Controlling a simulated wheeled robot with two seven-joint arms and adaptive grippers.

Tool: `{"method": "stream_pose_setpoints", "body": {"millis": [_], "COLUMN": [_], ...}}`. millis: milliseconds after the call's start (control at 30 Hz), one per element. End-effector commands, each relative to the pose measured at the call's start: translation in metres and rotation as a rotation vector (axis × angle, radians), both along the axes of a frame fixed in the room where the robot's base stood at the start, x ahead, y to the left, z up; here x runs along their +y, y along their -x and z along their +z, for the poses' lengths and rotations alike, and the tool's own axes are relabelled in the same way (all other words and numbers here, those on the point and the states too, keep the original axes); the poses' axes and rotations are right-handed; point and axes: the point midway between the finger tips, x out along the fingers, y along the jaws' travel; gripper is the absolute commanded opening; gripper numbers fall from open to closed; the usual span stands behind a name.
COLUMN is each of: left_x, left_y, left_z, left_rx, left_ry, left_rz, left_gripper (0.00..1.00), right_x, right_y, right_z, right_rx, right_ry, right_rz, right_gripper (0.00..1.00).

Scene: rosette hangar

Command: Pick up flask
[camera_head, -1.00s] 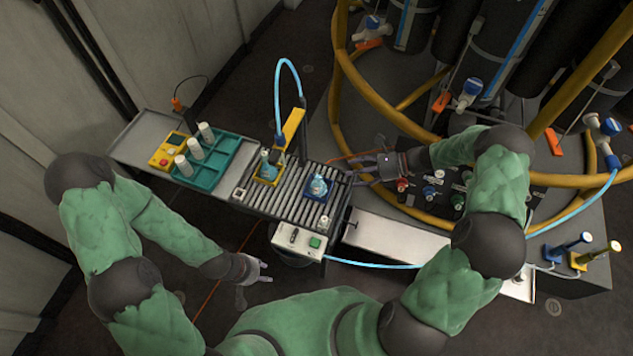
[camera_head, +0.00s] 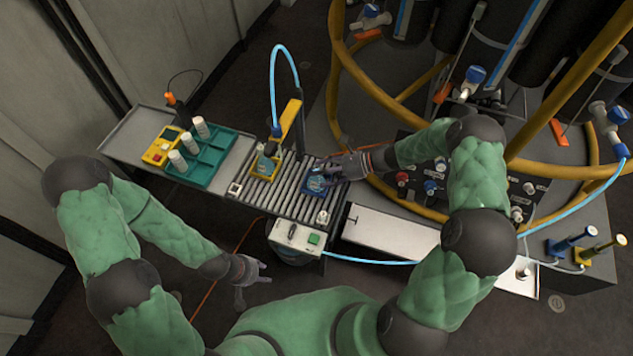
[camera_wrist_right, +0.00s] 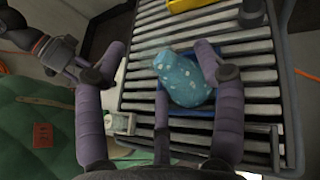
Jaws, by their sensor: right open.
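A light-blue speckled flask (camera_wrist_right: 184,78) sits in a blue holder (camera_wrist_right: 198,132) on the roller conveyor, tilted in the right wrist view. In the head view the flask (camera_head: 317,183) is partly hidden by my right gripper (camera_head: 330,174). A second flask (camera_head: 264,164) stands in a yellow holder further left on the conveyor. My left gripper (camera_head: 256,268) hangs empty and open, away from the conveyor at lower left.
The roller conveyor (camera_head: 290,200) carries a nozzle post with a blue hose (camera_head: 273,80). A teal rack (camera_head: 212,160) with white cylinders lies to the left. A control box with a green button (camera_head: 314,239) is at the front. Yellow rails (camera_head: 360,75) curve behind my right arm.

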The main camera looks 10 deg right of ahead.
Motion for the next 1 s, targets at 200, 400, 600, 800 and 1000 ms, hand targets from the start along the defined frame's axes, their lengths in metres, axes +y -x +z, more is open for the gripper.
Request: {"method": "stream_pose_setpoints", "body": {"millis": [200, 400, 600, 800, 1000], "left_x": [0.0, 0.0, 0.0, 0.0001, 0.0], "left_y": [-0.0001, -0.0001, -0.0001, -0.0001, -0.0001], "left_z": [0.0009, 0.0009, 0.0009, 0.001, 0.0065], "left_rx": [0.0, 0.0, 0.0, 0.0, 0.0], "left_ry": [0.0, 0.0, 0.0, 0.0, 0.0], "left_rz": [0.0, 0.0, 0.0, 0.0, 0.0], "left_gripper": [0.4, 0.4, 0.4, 0.4, 0.4], "right_x": [-0.0006, -0.0006, -0.0008, -0.0008, -0.0008], "right_y": [-0.0001, -0.0003, -0.0009, -0.0013, -0.0016], "right_z": [0.0011, 0.0011, 0.0015, 0.0018, 0.0106], "right_rx": [-0.001, -0.001, -0.003, -0.003, -0.005], "right_ry": [0.0, 0.0, 0.001, 0.001, 0.001], "right_rz": [0.0, -0.001, -0.001, -0.001, -0.001], "right_gripper": [0.44, 0.0, 0.0, 0.0, 0.0]}}
